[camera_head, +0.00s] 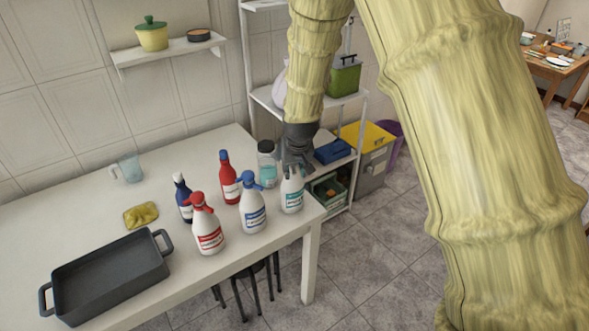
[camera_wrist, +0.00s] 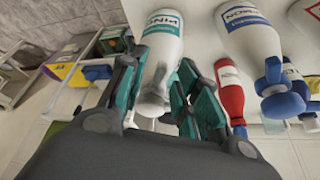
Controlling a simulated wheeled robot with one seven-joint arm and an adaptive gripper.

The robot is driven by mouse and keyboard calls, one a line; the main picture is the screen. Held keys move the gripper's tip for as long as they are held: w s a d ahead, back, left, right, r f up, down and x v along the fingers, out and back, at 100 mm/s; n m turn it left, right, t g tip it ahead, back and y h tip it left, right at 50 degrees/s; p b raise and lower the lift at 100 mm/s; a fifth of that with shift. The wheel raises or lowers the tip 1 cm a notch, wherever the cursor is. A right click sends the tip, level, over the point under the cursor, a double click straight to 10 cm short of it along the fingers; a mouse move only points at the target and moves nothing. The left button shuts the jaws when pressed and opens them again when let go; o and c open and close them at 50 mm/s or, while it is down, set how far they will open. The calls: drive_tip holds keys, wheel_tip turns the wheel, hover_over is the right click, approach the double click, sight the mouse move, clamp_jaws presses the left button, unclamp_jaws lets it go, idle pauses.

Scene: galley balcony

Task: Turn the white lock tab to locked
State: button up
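The white bottle with a teal label (camera_head: 291,196) stands upright near the right end of the white table. My gripper (camera_head: 298,165) is at its top from above, covering most of the head. In the wrist view the same bottle (camera_wrist: 163,45) lies between the two teal-padded fingers of my gripper (camera_wrist: 160,88), which are spread on either side of its upper part. I cannot tell whether either finger touches it. The white lock tab cannot be made out in either view.
Close by stand a blue-topped white bottle (camera_head: 252,205), a red-topped white bottle (camera_head: 205,225), a red bottle (camera_head: 229,180), a navy bottle (camera_head: 183,198) and a jar (camera_head: 266,163). A dark tray (camera_head: 108,275) and yellow cloth (camera_head: 140,215) lie left. A shelf rack (camera_head: 345,100) stands behind.

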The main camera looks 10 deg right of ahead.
drive_tip(key=v, duration=1.1)
drive_tip(key=shift+s+r, duration=0.2)
drive_tip(key=s+d+f+g, duration=0.1)
drive_tip(key=s+d+f, duration=0.1)
drive_tip(key=s+f, duration=0.85)
drive_tip(key=s+d+f+g, duration=0.1)
drive_tip(key=s+f, duration=0.4)
drive_tip(key=f, duration=1.1)
drive_tip(key=s+f, duration=0.5)
drive_tip(key=s, duration=0.4)
drive_tip(key=s+f+g, duration=0.1)
drive_tip(key=s+f, duration=0.3)
drive_tip(key=s, duration=0.5)
drive_tip(key=s+d+f+g, duration=0.1)
drive_tip(key=s+f, duration=0.4)
drive_tip(key=s, duration=0.4)
drive_tip(key=shift+f+n, duration=0.3)
drive_tip(key=shift+n, duration=0.1)
